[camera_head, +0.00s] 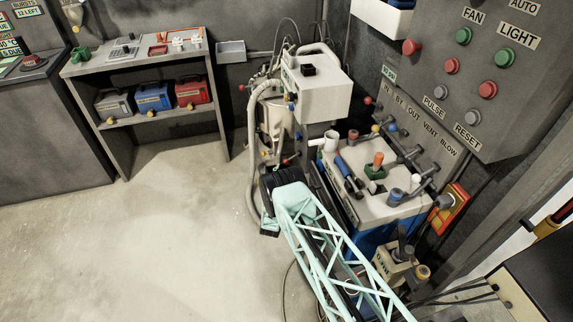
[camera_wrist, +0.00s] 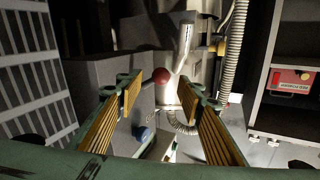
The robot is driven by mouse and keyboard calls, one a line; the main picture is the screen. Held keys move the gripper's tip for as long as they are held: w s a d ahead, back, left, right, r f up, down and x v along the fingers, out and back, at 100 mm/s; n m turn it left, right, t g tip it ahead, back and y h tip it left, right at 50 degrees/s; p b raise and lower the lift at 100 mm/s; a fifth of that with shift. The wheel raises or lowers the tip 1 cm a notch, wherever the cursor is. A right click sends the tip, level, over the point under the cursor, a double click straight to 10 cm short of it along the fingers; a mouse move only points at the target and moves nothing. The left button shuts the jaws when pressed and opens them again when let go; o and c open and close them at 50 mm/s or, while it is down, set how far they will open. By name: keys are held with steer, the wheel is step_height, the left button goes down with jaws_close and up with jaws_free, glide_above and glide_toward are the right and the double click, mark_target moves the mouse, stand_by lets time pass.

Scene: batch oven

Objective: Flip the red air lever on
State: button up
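In the wrist view a red ball knob (camera_wrist: 161,75) shows between and beyond the two fingers of my gripper (camera_wrist: 162,88). My gripper is open, its ribbed yellow pads wide apart with nothing between them. A blue knob (camera_wrist: 143,134) shows lower, also between the fingers. In the head view several red balls stand around the machine, one beside the white box (camera_head: 368,100) and one near the hose (camera_head: 287,160). I cannot tell which of them is the air lever's knob. In the head view my arm reaches up from below and its fingers are not clear.
A grey hose (camera_head: 262,88) runs down beside the white box (camera_head: 318,85). A shelf (camera_head: 145,118) stands at the back left. The floor (camera_head: 150,230) at left is clear.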

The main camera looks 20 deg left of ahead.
mark_target(286, 162)
steer(key=shift+b+x, duration=0.95)
steer(key=shift+x, duration=2.6)
steer(key=shift+c, duration=0.7)
steer(key=c, duration=1)
